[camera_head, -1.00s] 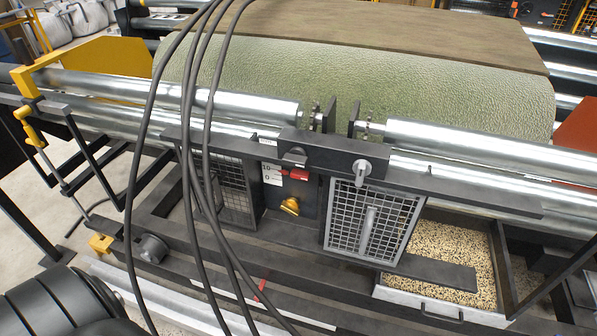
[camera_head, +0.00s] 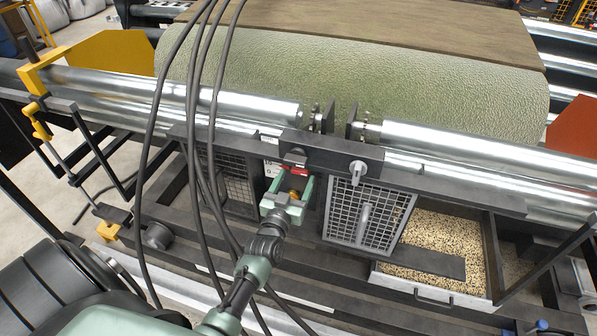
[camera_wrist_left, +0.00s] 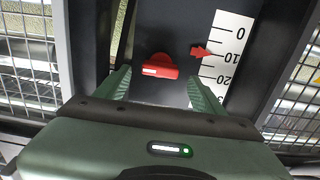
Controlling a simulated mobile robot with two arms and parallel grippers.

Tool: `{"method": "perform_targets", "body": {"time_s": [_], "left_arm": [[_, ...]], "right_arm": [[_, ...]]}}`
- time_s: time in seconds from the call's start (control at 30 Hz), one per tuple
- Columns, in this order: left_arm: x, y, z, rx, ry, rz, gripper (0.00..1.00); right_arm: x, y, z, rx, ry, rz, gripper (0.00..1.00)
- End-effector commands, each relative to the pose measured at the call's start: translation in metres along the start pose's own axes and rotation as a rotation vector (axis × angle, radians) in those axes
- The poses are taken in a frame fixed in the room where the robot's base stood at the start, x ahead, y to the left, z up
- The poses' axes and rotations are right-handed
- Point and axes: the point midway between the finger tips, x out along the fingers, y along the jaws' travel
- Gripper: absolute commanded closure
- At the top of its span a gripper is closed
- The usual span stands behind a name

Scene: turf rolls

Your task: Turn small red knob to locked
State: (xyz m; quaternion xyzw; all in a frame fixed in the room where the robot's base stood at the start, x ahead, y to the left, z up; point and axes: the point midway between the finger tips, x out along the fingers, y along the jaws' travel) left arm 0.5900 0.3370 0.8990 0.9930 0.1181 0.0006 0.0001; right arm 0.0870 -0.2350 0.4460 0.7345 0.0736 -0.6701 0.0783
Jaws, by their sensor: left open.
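The small red knob (camera_wrist_left: 160,67) is on a dark panel in the left wrist view, with a white mark on its bar, which lies roughly crosswise. In the head view a red part (camera_head: 300,170) shows just beyond my gripper. My left gripper (camera_head: 289,187) is open in front of the panel. Its two green fingers also show in the wrist view (camera_wrist_left: 158,80), one on each side of the knob, with gaps to it. I cannot tell the depth between fingertips and knob. My right gripper is not in view.
A white scale (camera_wrist_left: 226,60) with a red pointer (camera_wrist_left: 201,51) near 10 is beside the knob. Mesh guards (camera_head: 367,213) flank the panel. Black cables (camera_head: 212,150) hang close left of my gripper. Rollers (camera_head: 450,145) lie above; a tray of grain (camera_head: 420,292) stands right.

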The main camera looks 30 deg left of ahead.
Motion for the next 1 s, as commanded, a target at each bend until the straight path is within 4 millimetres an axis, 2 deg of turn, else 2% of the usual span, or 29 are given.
{"method": "perform_targets", "body": {"time_s": [0.1, 0.2, 0.53, 0.57, 0.77, 0.8, 1.0], "left_arm": [[0.018, 0.000, -0.001, 0.001, 0.001, 0.001, 0.31], [0.027, 0.000, 0.000, 0.000, 0.000, 0.001, 0.31], [0.032, 0.000, 0.001, 0.000, -0.001, 0.001, 0.31], [0.032, 0.000, 0.001, 0.000, -0.001, 0.001, 0.34], [0.031, 0.000, 0.001, 0.000, -0.001, 0.001, 0.89], [0.031, 0.000, 0.001, 0.000, -0.001, 0.001, 0.93], [0.031, 0.000, 0.001, -0.015, -0.001, 0.001, 0.93]], "right_arm": [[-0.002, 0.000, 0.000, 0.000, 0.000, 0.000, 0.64], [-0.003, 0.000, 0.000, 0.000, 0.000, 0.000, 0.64], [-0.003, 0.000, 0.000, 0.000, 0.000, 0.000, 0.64], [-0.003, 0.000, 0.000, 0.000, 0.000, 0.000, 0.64], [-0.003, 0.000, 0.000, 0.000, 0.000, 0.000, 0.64], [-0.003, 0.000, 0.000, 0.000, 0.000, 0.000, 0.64], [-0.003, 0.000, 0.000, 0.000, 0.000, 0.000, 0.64]]}}
